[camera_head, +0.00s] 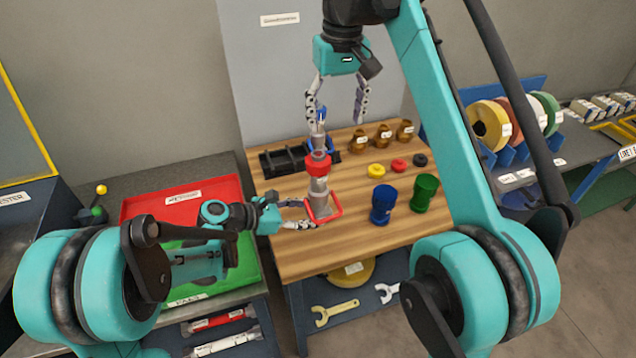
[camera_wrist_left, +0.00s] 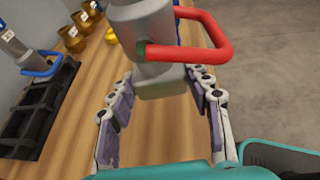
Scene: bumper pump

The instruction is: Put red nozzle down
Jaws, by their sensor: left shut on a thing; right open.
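The red nozzle (camera_head: 318,184) is a grey body with a red collar and a red loop handle. It stands roughly upright over the wooden table, and I cannot tell whether its lower end touches the top. My left gripper (camera_head: 311,213) is shut on it from the left. In the left wrist view the nozzle's grey body (camera_wrist_left: 158,80) sits between the fingertips (camera_wrist_left: 160,85), with its red handle to the right. My right gripper (camera_head: 337,120) is open, fingers pointing down, above the back of the table. A blue-handled nozzle (camera_head: 322,114) is beside its left finger.
A black rack (camera_head: 283,161) lies at the table's back left. Brass fittings (camera_head: 383,137), coloured rings (camera_head: 398,165), a blue cup (camera_head: 383,204) and a green cup (camera_head: 425,192) stand to the right. The wooden table (camera_head: 300,258) is bare at the front. A red tray (camera_head: 150,205) is left.

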